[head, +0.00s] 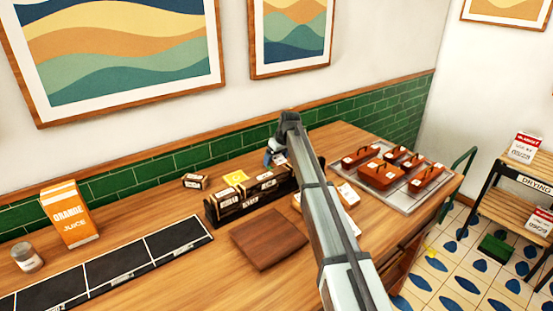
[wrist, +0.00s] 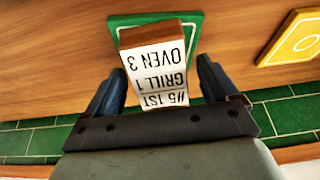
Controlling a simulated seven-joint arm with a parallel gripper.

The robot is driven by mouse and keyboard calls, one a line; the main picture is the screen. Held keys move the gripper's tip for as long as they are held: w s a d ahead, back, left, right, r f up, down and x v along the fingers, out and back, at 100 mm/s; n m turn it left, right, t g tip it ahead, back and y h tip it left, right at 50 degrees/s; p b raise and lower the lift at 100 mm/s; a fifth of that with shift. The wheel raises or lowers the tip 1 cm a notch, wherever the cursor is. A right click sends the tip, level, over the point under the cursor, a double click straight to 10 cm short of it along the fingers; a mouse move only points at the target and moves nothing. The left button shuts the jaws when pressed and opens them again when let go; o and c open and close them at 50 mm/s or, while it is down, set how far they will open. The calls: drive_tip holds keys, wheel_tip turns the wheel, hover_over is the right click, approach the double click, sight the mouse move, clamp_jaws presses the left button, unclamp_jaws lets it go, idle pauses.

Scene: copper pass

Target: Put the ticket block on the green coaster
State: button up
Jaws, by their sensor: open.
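The ticket block (wrist: 160,62), white-faced with black print and brown sides, is between the two fingers of my gripper (wrist: 158,78) in the wrist view. The fingers stand apart, with a visible gap on each side of the block. The green coaster (wrist: 192,24) lies behind and beneath the block, which covers much of it. I cannot tell for sure whether the block rests fully on the coaster. In the head view my gripper (head: 275,153) is at the back of the counter near the tiles. My arm and a dark rack hide the block and coaster there.
A yellow coaster (wrist: 293,38) lies beside the green one. The dark rack (head: 250,196) of labelled blocks stands in front, with a brown board (head: 268,238) nearer. Another small block (head: 195,181) is left. A tray (head: 422,196) with reddish-brown handled blocks is right.

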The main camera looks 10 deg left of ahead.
drive_tip(key=v, duration=1.2)
